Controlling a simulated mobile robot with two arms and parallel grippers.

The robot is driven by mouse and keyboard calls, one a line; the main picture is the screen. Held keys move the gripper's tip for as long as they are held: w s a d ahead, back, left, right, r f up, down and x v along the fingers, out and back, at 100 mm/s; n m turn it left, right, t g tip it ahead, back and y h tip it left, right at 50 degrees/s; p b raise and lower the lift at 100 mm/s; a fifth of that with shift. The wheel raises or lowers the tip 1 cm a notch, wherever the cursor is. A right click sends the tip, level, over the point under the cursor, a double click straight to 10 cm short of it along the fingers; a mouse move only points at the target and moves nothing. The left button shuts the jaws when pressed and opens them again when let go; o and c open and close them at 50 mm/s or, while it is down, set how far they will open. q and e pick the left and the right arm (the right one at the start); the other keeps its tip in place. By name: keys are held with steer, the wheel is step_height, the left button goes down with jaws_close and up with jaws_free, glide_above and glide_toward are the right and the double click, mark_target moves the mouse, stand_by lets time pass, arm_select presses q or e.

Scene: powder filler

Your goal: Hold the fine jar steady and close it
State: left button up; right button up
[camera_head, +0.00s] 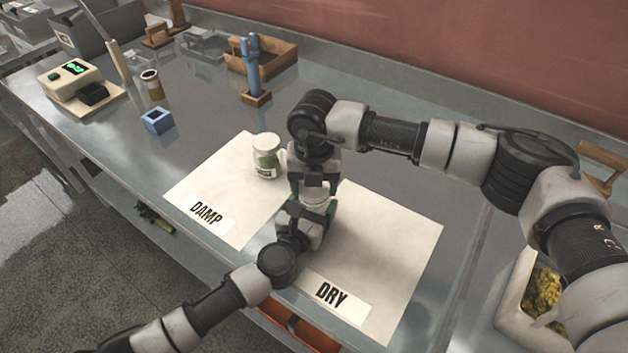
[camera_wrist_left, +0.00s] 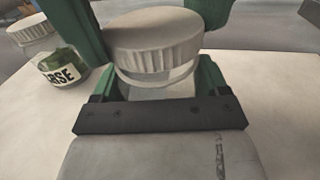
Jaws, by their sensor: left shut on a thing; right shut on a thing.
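The fine jar (camera_head: 316,233) stands upright on the sheet marked DRY, mostly hidden by my grippers. My left gripper (camera_head: 306,214) is shut around the jar body from the front. In the left wrist view the pale jar body (camera_wrist_left: 160,88) shows between its green fingers. A white ribbed lid (camera_wrist_left: 153,42) is at the top of the jar; I cannot tell whether it is fully seated. My right gripper (camera_head: 314,188) points down from above, shut on the lid, with its green fingers on either side of it.
The DRY sheet (camera_head: 395,240) is clear to the right. A blue stand (camera_head: 253,70) and wooden tray (camera_head: 275,58) are behind.

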steer(key=shift+f, duration=0.15)
arm_select(q)
steer(key=c, duration=0.4)
steer(key=shift+c, duration=0.2)
arm_select(e)
steer(key=m, duration=0.5)
steer(key=shift+a, duration=0.15)
steer(key=m, duration=0.6)
steer(key=shift+w+a+m, duration=0.1)
steer(key=shift+m, duration=0.3)
steer(key=m, duration=0.5)
steer(key=shift+w+m, duration=0.1)
steer(key=shift+m, duration=0.3)
arm_select(q)
steer(key=shift+d, duration=0.1)
arm_select(e)
steer(key=m, duration=0.2)
steer(key=a+m, duration=0.1)
steer(key=shift+m, duration=0.4)
arm_select(q)
steer(key=shift+s, duration=0.1)
arm_select(e)
steer(key=shift+d+m, duration=0.35)
steer(key=shift+m, duration=0.35)
steer(key=shift+w, duration=0.1)
